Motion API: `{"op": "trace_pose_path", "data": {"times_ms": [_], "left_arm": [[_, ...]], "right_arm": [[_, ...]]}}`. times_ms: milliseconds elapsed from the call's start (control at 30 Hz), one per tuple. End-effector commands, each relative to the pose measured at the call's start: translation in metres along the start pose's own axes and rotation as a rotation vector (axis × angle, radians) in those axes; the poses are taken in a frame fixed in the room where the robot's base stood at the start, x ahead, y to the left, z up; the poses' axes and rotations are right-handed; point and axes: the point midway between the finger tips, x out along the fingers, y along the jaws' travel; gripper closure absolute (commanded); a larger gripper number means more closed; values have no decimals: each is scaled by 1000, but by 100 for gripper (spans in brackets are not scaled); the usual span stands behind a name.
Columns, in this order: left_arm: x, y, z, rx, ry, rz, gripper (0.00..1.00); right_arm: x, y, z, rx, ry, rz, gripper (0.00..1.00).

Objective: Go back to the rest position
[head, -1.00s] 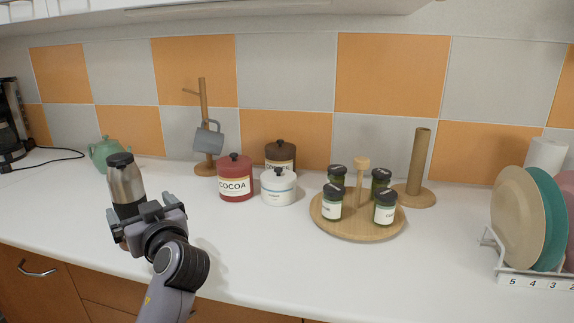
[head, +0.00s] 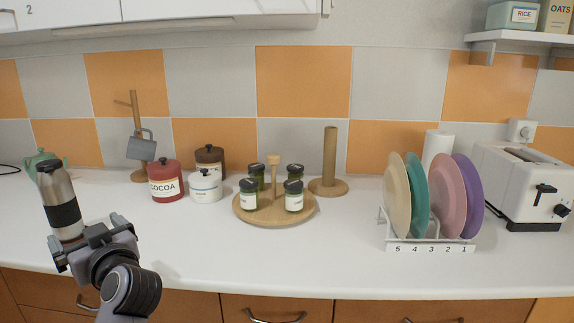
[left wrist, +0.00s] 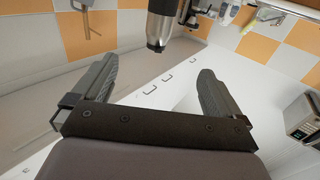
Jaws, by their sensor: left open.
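My left gripper (head: 92,236) is at the lower left of the head view, over the front part of the counter. Its jaws are open and empty; in the left wrist view the two fingers (left wrist: 157,66) stand wide apart. A steel flask with a black band (head: 62,205) is just behind the gripper in the head view. In the left wrist view the flask (left wrist: 160,25) shows beyond the fingertips, apart from them. Its base is partly hidden by the gripper in the head view. My right gripper is not in view.
The white counter (head: 330,260) is clear in front. Canisters (head: 166,181), a mug tree (head: 137,120), a round spice tray (head: 277,219), a plate rack (head: 430,245) and a toaster (head: 520,185) stand along the back and right.

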Motion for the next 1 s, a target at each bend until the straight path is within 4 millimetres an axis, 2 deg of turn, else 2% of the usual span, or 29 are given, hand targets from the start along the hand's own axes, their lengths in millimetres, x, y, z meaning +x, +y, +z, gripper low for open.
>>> {"op": "trace_pose_path", "data": {"times_ms": [67, 267, 367, 500, 600, 700, 833, 1000], "left_arm": [[0, 0, 0, 0, 0, 0, 0], [-24, -19, 79, 125, -215, 86, 0], [-44, -32, 120, 202, -341, 150, 0], [-87, -56, 179, 328, -539, 274, 0], [-126, -77, 216, 422, -684, 386, 0], [-168, -97, 243, 506, -817, 508, 0], [-218, -121, 264, 597, -957, 664, 0], [-280, -151, 274, 685, -1106, 866, 0]], "right_arm": [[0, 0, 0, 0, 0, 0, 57], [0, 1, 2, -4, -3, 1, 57], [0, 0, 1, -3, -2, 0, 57], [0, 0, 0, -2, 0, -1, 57], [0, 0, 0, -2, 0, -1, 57], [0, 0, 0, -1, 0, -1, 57], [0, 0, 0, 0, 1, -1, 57], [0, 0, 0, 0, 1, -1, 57]]}}
